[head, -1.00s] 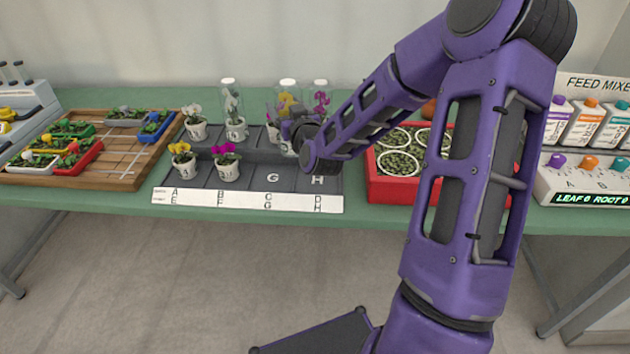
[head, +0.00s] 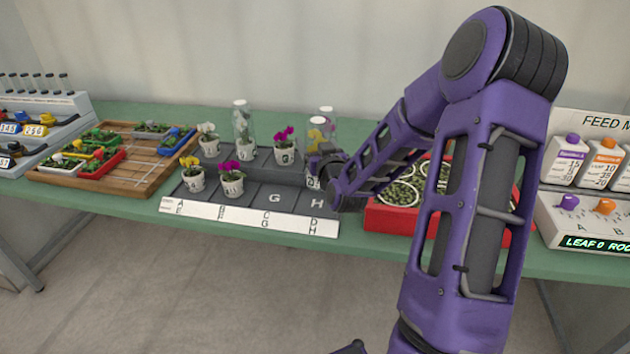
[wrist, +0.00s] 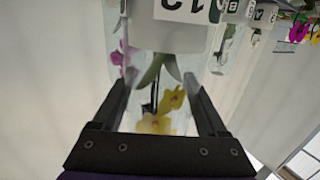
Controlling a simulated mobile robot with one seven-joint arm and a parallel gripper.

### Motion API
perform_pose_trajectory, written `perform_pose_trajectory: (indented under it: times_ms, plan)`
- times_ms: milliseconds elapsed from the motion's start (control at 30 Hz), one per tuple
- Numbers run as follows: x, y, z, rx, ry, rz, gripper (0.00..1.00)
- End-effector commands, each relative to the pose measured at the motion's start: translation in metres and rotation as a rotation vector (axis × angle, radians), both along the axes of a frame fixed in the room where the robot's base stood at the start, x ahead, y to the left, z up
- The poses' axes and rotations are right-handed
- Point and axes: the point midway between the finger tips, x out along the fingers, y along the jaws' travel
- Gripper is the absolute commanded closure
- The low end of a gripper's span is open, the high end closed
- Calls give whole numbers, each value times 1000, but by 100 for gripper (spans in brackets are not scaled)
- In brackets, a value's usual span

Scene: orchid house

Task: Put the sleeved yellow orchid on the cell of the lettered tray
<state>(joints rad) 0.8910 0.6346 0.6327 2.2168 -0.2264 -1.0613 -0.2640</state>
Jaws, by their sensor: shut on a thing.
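The sleeved yellow orchid (head: 316,134) is in a clear sleeve with a white pot. My gripper (wrist: 160,88) is shut on it; in the wrist view its yellow flowers (wrist: 160,118) and white pot (wrist: 172,35) show upside down between the fingers. In the head view my gripper (head: 322,163) partly hides the pot, at the right end of the lettered tray (head: 250,214). I cannot tell whether the pot touches the tray. Front cells G (head: 274,198) and H (head: 317,203) look bare. A sleeved magenta orchid (head: 328,113) stands close behind.
An unsleeved magenta orchid (head: 284,149), a sleeved white orchid (head: 243,126) and a white orchid (head: 207,140) stand in the back row. A yellow orchid (head: 191,174) and a magenta orchid (head: 230,178) stand front left. A red crate (head: 390,221) is close to the right.

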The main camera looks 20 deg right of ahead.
Motion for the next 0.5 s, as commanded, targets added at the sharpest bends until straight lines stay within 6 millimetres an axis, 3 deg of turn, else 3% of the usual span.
perform_pose_trajectory:
  times_ms: [33, 500]
  plan:
    - [0, 0, -11, 4, 0, -1, 100]
    - [0, 0, -63, 1, -2, 0, 100]
